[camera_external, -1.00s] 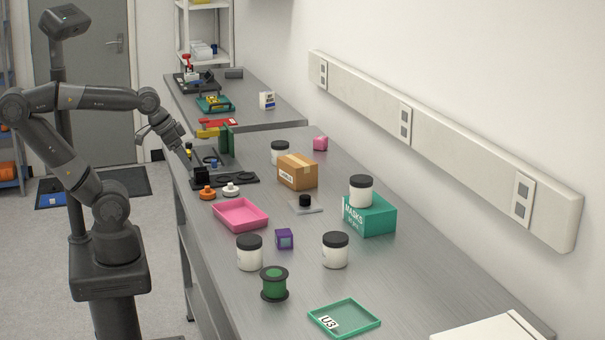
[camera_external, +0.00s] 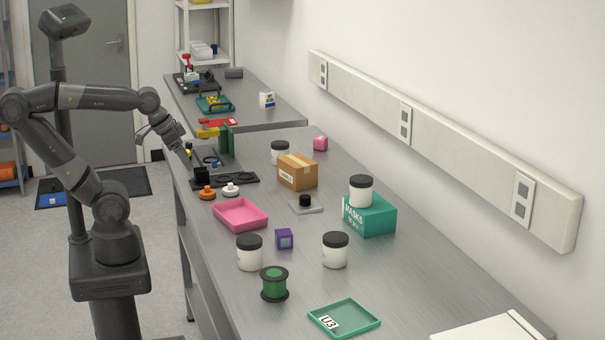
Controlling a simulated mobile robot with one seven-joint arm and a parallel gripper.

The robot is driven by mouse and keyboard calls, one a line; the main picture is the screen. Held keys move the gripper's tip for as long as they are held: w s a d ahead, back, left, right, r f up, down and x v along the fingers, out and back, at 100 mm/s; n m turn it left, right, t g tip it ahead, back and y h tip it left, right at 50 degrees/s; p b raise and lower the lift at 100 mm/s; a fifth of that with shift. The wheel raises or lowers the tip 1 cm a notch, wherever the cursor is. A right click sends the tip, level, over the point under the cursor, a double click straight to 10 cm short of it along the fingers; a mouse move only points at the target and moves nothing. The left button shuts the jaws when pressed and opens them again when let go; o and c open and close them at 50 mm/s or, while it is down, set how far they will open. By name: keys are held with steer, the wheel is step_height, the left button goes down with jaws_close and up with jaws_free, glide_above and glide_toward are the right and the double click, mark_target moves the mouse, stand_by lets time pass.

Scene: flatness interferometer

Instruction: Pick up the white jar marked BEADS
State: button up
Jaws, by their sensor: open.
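Several white jars with black lids stand on the grey bench, and I cannot read a BEADS mark on any of them. One jar (camera_external: 249,256) is at the front left and another jar (camera_external: 335,254) is to its right. A third jar (camera_external: 360,191) stands on top of the teal MASKS box (camera_external: 371,217). A fourth jar (camera_external: 280,153) is farther back, partly hidden by the cardboard box. My gripper (camera_external: 184,154) is open and looks empty at the bench's left edge, near the black fixture, away from the jars.
A cardboard box (camera_external: 297,173), pink tray (camera_external: 241,223), purple cube (camera_external: 284,239), green spool (camera_external: 274,284) and green U3 tray (camera_external: 344,327) stand on the bench (camera_external: 420,290). A black plate (camera_external: 232,181) lies near my gripper. The bench right of the front jars is clear.

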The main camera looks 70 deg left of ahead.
steer(key=w+d+r+h, duration=0.1)
steer(key=w+d, duration=0.1)
steer(key=w, duration=0.3)
steer(key=w+d+r, duration=0.2)
steer(key=w+d, duration=0.1)
steer(key=w, duration=0.1)
steer(key=m+g, duration=0.1)
steer(key=m, duration=0.2)
glide_toward(336, 237)
steer(key=f, duration=0.2)
steer(key=shift+w+a+f, duration=0.15)
steer(key=shift+w+f, duration=0.15)
steer(key=shift+f, duration=0.15)
steer(key=x, duration=0.4)
steer(key=shift+w+f, duration=0.1)
steer(key=shift+f, duration=0.15)
steer(key=shift+d+x, duration=0.1)
steer(key=shift+x, duration=1.2)
steer(key=shift+d+x, duration=0.15)
steer(key=shift+x, duration=1.15)
steer(key=shift+w+r, duration=0.15)
steer(key=shift+w, duration=0.05)
steer(key=shift+c, duration=0.5)
